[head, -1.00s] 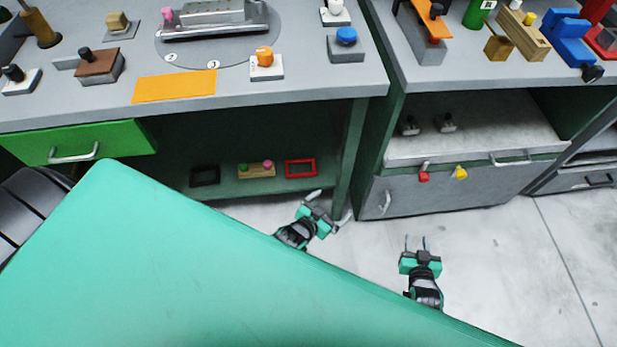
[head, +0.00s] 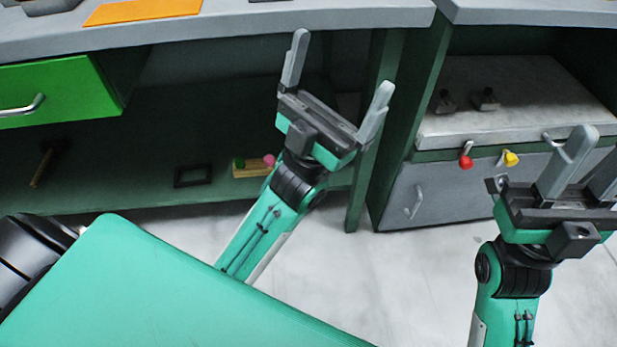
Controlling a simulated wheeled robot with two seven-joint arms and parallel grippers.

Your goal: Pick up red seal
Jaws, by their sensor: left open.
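The red rectangular frame, which looks like the red seal, does not show now; in the earlier frame it lay on the low shelf, where my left arm now blocks the view. My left gripper (head: 341,67) is open and empty, raised in front of the shelf opening with its fingers pointing up in the picture. My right gripper (head: 597,150) is at the right edge, in front of the grey cabinet. Its fingers stand apart with nothing seen between them, and one is partly cut off.
On the low shelf (head: 110,190) lie a black frame (head: 193,175) and a wooden block with green and pink knobs (head: 250,167), partly behind my arm. A green drawer (head: 60,92) sticks out at left. A red knob (head: 466,161) and yellow knob (head: 511,158) are at the cabinet.

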